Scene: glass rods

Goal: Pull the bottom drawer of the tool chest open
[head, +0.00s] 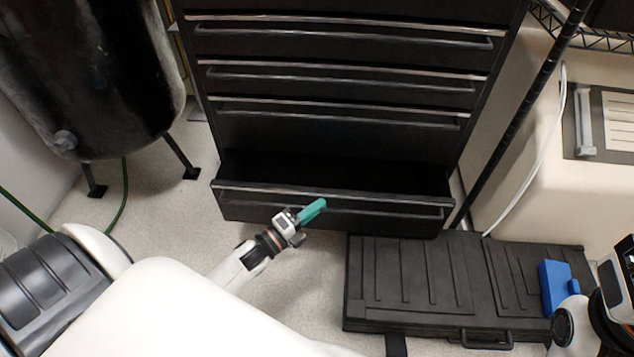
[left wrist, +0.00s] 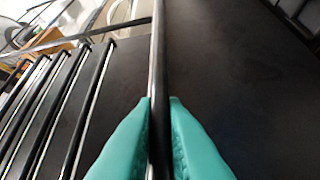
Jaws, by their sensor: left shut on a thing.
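The black tool chest (head: 330,140) stands in the middle of the head view, with several drawers that have long bar handles. Its bottom drawer (head: 330,216) is pulled partly out, and the dark inside shows behind its front. My left gripper (head: 313,210) has teal fingers and is at the bottom drawer's handle. In the left wrist view the two teal fingers (left wrist: 160,135) are shut around the dark bar handle (left wrist: 158,60), one on each side. The upper drawers are closed. My right arm shows at the lower right edge of the head view; its fingertips are not visible.
A black flat case (head: 420,285) lies on the floor right of the drawer, close to its front. A blue object (head: 553,288) is on the case's right end. A black tank (head: 95,75) on legs stands at the left. Pale floor is clear before the drawer's left part.

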